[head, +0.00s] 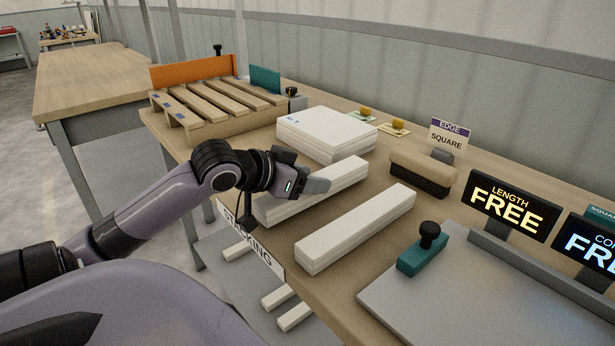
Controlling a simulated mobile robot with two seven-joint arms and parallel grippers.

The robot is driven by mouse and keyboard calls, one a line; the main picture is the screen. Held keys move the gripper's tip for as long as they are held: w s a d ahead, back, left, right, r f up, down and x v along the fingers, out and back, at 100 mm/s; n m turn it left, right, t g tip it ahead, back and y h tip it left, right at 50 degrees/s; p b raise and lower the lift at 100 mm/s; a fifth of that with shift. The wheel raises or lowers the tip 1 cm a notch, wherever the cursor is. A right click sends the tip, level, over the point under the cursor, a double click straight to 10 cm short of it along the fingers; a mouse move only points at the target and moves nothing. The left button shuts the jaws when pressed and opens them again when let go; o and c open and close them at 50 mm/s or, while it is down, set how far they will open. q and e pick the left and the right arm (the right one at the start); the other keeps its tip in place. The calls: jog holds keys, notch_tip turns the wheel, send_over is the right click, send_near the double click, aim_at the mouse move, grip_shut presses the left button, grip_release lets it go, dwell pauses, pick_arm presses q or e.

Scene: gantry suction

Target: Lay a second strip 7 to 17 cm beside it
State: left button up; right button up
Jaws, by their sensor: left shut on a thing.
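Two long white strips lie roughly parallel on the wooden bench with a gap between them. The left strip (345,180) is partly hidden by my left gripper (315,186), which is shut at its near side; the exact grip on it is hidden. The right strip (355,230) lies clear of the gripper, and layer lines show on its side. Whether the left strip touches the bench cannot be told. My right gripper is not in view.
A wooden pallet (215,100) with orange and teal boards stands at the back left. White sheets (325,133) are stacked behind the strips. A brown block (423,172), a grey plate (450,300) with a teal handle block (422,258), and display signs (508,207) stand right. The STACKING sign (252,240) marks the front edge.

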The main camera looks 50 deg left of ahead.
pick_arm(q)
jog(key=shift+f, duration=0.5)
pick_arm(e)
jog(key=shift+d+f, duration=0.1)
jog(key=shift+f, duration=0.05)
pick_arm(q)
jog(key=o, duration=1.2)
jog(key=shift+o, duration=0.8)
jog(key=shift+f, duration=0.1)
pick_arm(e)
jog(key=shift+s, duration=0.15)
pick_arm(q)
jog(key=p+v, duration=0.1)
jog(key=v, duration=0.5)
jog(key=shift+s+r, duration=0.35)
jog(key=shift+s, duration=0.2)
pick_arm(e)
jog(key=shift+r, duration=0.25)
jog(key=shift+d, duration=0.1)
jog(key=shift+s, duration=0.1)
